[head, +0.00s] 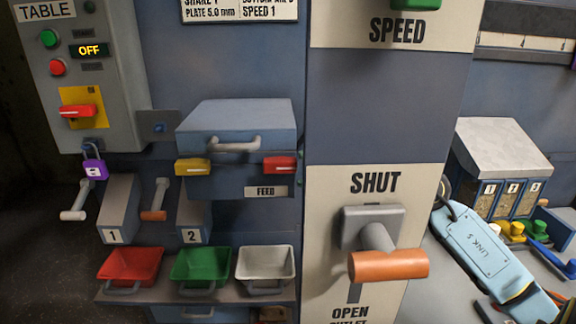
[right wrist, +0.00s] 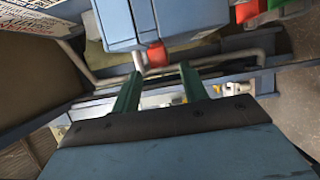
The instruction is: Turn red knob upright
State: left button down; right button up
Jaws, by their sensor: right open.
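The red knob (head: 77,111) is on a yellow plate (head: 84,107) on the grey control box at the left of the head view. Its handle lies roughly level, not upright. My right arm is at the right side of the head view, far from this knob; its fingers cannot be made out there. In the right wrist view my right gripper (right wrist: 160,85) has two green fingers spread apart with nothing held between them. A small red part (right wrist: 157,54) shows just beyond the fingertips; I cannot tell what it is. My left gripper is not in view.
A purple padlock (head: 95,169) and a crank hang below the control box. Red, green and white bins (head: 265,262) sit on a shelf. The feed drawer (head: 235,150) and an orange-handled lever (head: 388,265) stand between my right arm and the knob.

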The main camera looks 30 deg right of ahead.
aim_at(295, 168)
jog(key=shift+x, duration=2.55)
grip_shut()
